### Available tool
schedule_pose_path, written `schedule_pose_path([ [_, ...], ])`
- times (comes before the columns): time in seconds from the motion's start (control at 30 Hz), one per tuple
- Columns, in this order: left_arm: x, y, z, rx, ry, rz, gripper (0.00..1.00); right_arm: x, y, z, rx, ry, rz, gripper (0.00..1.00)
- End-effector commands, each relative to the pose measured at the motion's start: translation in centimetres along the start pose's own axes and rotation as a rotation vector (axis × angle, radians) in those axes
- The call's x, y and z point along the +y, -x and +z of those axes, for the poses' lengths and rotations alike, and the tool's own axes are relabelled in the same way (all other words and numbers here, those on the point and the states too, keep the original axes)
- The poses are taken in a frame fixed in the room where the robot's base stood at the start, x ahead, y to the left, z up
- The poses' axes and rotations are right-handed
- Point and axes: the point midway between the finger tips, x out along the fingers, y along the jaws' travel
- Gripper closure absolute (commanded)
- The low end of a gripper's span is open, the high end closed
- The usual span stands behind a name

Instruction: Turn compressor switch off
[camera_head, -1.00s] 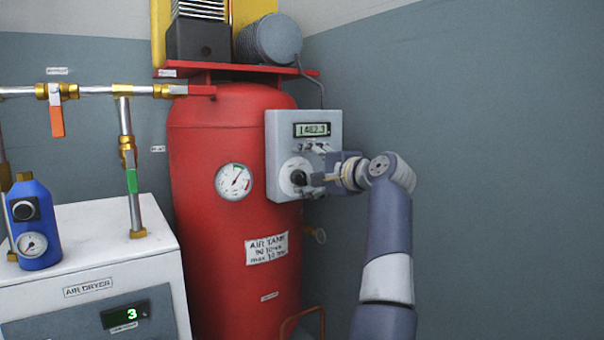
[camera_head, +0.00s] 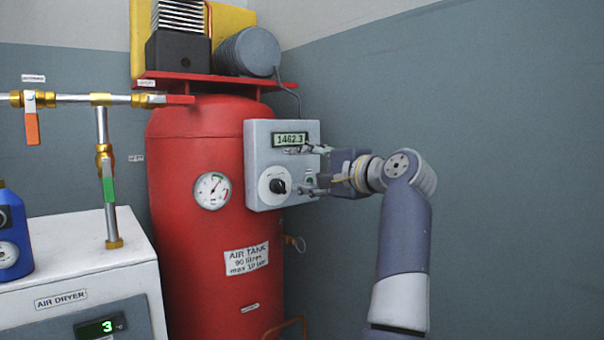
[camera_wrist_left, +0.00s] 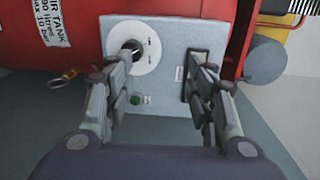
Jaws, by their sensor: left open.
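The compressor's grey control box (camera_head: 258,150) is fixed to the right side of the red air tank (camera_head: 175,220). Its switch, a black rotary knob (camera_head: 277,186) on a round white dial, is at the lower left of the box face. My left gripper (camera_head: 306,171) is open, to the right of the knob and apart from it. In the left wrist view, the open fingers (camera_wrist_left: 162,66) point at the box, with one finger partly overlapping the knob (camera_wrist_left: 134,47). A digital display (camera_head: 291,139) reads 1462.3. My right gripper is out of view.
A pressure gauge (camera_head: 212,190) is on the tank front. A white air dryer (camera_head: 90,255) stands at left, with pipes and valves above. A green button (camera_wrist_left: 134,99) is on the box. The grey wall at right is bare.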

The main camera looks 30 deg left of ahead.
Motion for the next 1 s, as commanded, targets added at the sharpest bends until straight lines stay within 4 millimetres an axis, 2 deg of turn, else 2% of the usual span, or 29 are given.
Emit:
schedule_pose_path([
  [0.3, 0.3, 1.8, -0.1, 0.003, -0.002, 0.001, 0.50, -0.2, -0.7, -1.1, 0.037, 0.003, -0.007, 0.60],
  [0.7, 0.1, 1.9, -0.1, 0.003, -0.004, 0.002, 0.50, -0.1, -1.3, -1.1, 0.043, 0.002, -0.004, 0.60],
  [1.0, 0.3, 1.9, -0.1, 0.004, -0.003, 0.002, 0.50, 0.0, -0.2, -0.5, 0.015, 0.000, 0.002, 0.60],
])
